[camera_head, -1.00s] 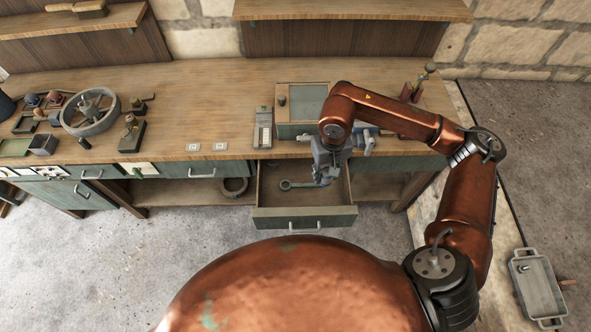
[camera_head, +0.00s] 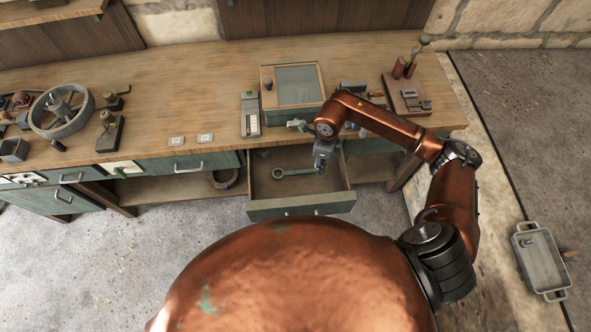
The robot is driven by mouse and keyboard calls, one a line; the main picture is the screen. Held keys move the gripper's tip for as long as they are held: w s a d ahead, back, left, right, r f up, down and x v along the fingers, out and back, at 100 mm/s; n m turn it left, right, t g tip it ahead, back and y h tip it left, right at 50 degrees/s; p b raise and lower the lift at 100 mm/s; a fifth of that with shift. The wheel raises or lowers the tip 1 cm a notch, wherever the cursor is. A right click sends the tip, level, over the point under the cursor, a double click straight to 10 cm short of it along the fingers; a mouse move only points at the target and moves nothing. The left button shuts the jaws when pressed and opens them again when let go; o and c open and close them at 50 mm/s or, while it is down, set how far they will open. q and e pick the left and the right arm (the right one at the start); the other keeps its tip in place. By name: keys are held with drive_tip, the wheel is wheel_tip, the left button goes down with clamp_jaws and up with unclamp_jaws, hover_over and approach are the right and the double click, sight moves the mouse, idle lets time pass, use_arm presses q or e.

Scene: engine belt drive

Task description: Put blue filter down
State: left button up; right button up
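My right gripper (camera_head: 321,166) hangs down from the copper arm over the right part of the open drawer (camera_head: 266,210). It is small and partly hidden by its own wrist, so I cannot tell whether its fingers are open or shut or hold anything. No blue filter can be clearly made out; it may be hidden behind the arm or gripper. A ring-ended grey wrench (camera_head: 290,172) lies in the drawer, left of the gripper. My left gripper is not in view.
A box with a grey top (camera_head: 297,84) and a grey slotted block (camera_head: 250,117) stand on the workbench (camera_head: 205,85) behind the drawer. A pulley wheel (camera_head: 62,112) is at the left, a red-brown stand (camera_head: 407,97) at the right. The bench's middle left is mostly clear.

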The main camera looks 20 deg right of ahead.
sight(325, 169)
drive_tip(key=f+m, duration=0.1)
drive_tip(key=m, duration=0.1)
drive_tip(key=d+f+m, duration=0.1)
drive_tip(key=f+m, duration=0.2)
drive_tip(key=shift+s+d+f+m+b, duration=0.1)
drive_tip(key=shift+d+m+b, duration=0.2)
drive_tip(key=shift+d+b, duration=0.05)
drive_tip(key=shift+d+f+m, duration=0.1)
drive_tip(key=shift+f+m, duration=0.4)
drive_tip(key=shift+f, duration=0.05)
wheel_tip(325, 169, down, 5)
drive_tip(key=shift+s+f, duration=0.1)
drive_tip(key=shift+f, duration=0.05)
drive_tip(key=shift+f+b, duration=0.3)
drive_tip(key=shift+f, duration=1.85)
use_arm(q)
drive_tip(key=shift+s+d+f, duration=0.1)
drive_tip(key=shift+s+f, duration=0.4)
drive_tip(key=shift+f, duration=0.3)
use_arm(e)
drive_tip(key=shift+f, duration=0.2)
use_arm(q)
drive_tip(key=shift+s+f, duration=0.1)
use_arm(e)
drive_tip(key=o, duration=1.3)
drive_tip(key=shift+c, duration=0.2)
